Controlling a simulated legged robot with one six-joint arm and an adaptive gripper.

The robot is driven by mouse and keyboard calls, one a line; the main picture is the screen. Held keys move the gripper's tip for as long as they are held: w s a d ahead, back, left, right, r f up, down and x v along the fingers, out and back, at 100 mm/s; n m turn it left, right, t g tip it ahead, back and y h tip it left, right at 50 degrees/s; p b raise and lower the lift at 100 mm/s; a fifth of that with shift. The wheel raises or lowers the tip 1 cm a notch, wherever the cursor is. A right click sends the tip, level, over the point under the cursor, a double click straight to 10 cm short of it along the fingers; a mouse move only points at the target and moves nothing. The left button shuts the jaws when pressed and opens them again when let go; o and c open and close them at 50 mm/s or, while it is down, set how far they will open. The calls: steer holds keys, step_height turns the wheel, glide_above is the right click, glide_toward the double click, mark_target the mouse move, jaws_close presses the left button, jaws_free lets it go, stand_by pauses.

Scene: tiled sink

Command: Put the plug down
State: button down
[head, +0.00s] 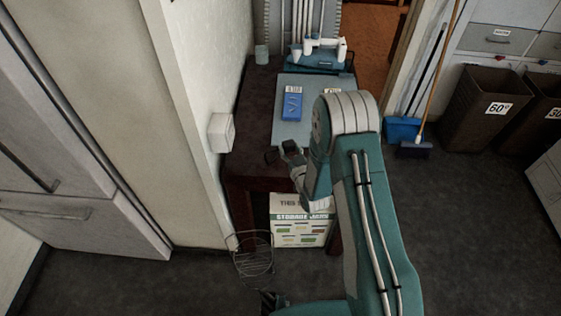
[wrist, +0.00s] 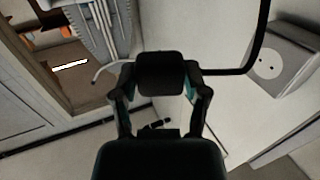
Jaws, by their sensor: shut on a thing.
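My gripper (head: 287,151) is at the end of my teal arm, over the left part of the dark table. In the wrist view my gripper (wrist: 160,75) is shut, its dark fingertips together at the middle. A black cord (wrist: 245,69) comes out at the right of the fingertips and bends up out of the picture. The plug's body is dark and mostly hidden by the fingers; a small black part of it (head: 271,156) shows left of my gripper. The white wall socket box (head: 221,132) is left of my gripper and apart from it; it also shows in the wrist view (wrist: 268,65).
The dark red table (head: 238,140) carries a grey-blue mat (head: 290,83) with a blue box (head: 292,105). A white-and-blue device (head: 319,52) stands at the back. A storage box (head: 302,228) sits below and a wire basket (head: 253,257) is in front. The wall bounds the left side.

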mark_target(283, 167)
steer(key=shift+a+f, duration=0.55)
steer(key=shift+f, duration=0.25)
steer(key=f, duration=0.4)
steer(key=shift+a+f, duration=0.2)
steer(key=shift+a, duration=0.2)
steer(key=shift+a+f, duration=0.25)
steer(key=shift+a, duration=0.05)
steer(key=shift+d+f, duration=0.1)
steer(key=shift+d, duration=0.05)
steer(key=shift+d+f, duration=0.1)
steer(key=shift+f, duration=0.2)
steer(key=shift+f, duration=0.2)
